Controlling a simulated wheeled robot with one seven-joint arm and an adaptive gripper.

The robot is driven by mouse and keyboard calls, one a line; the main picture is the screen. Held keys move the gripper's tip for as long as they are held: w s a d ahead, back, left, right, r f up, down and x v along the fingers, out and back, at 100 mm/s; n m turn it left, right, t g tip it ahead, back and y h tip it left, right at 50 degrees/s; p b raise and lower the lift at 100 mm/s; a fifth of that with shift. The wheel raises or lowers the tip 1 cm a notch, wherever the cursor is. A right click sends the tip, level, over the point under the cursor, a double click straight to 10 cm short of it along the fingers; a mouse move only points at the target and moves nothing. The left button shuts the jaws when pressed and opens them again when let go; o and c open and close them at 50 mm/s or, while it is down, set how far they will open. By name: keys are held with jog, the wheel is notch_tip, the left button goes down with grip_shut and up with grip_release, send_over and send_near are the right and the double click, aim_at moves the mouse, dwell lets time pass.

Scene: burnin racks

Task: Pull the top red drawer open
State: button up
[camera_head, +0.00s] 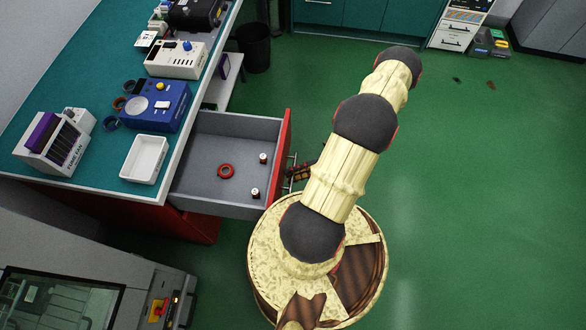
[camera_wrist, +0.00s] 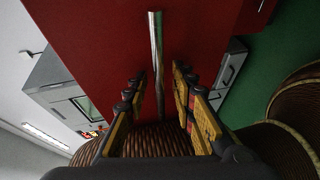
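The top red drawer (camera_head: 283,150) stands pulled well out from the bench in the head view, its grey inside showing. Its red front (camera_wrist: 100,50) fills the upper middle of the wrist view. A metal bar handle (camera_wrist: 157,50) runs down that front, between my gripper's fingers (camera_wrist: 157,82). The fingers are apart, with a visible gap on each side of the bar. In the head view my gripper (camera_head: 298,171) is at the outer face of the drawer front, partly hidden by my arm.
A red ring (camera_head: 226,171) and two small white-topped items (camera_head: 263,158) lie in the drawer. The teal bench (camera_head: 100,176) carries a white tray (camera_head: 145,159), a blue device (camera_head: 155,105) and other instruments. A dark bin (camera_head: 254,48) stands behind.

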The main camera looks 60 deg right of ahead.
jog(key=v, duration=1.2)
jog(key=shift+r, duration=0.1)
dwell(0.5)
